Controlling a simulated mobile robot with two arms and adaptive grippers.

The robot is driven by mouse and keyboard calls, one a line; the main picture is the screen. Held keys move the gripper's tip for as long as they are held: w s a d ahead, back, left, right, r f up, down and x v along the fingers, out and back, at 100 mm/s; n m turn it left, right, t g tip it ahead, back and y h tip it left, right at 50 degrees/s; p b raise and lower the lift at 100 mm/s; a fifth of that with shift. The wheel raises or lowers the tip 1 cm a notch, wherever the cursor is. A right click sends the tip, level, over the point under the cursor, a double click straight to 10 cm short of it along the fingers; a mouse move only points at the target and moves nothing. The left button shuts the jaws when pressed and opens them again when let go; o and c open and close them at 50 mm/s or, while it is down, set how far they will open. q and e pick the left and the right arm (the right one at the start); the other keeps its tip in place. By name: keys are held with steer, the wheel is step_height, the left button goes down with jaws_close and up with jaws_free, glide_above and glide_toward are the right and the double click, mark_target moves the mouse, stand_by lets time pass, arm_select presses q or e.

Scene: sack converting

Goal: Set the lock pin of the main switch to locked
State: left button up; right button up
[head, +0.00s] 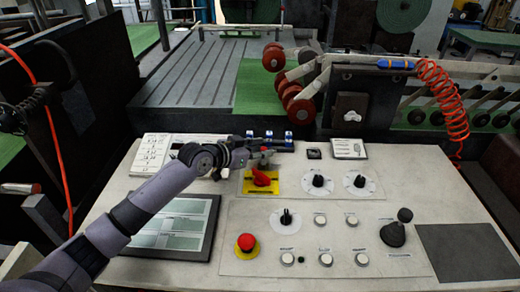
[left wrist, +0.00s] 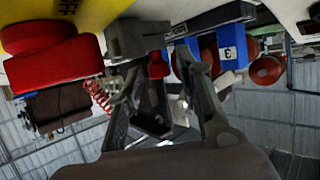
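The main switch, a red rotary handle (head: 262,177) on a yellow plate (head: 251,188), sits at the back middle of the console. In the left wrist view the red handle (left wrist: 52,62) and yellow plate (left wrist: 75,12) fill the upper left. Beside them is a grey block (left wrist: 138,38) with a small red-tipped part (left wrist: 157,66), apparently the lock pin. My left gripper (head: 241,156) is just behind and left of the handle. In the wrist view its fingers (left wrist: 160,72) are apart, with the red tip showing between them. Contact cannot be told. My right gripper is out of view.
Blue numbered blocks (head: 268,136) stand close behind the gripper and show in the wrist view (left wrist: 230,52). Black dials (head: 318,181), a red emergency button (head: 246,243) and a joystick (head: 397,230) are on the console.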

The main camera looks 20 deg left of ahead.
arm_select(q)
jaws_close()
stand_by(0.6)
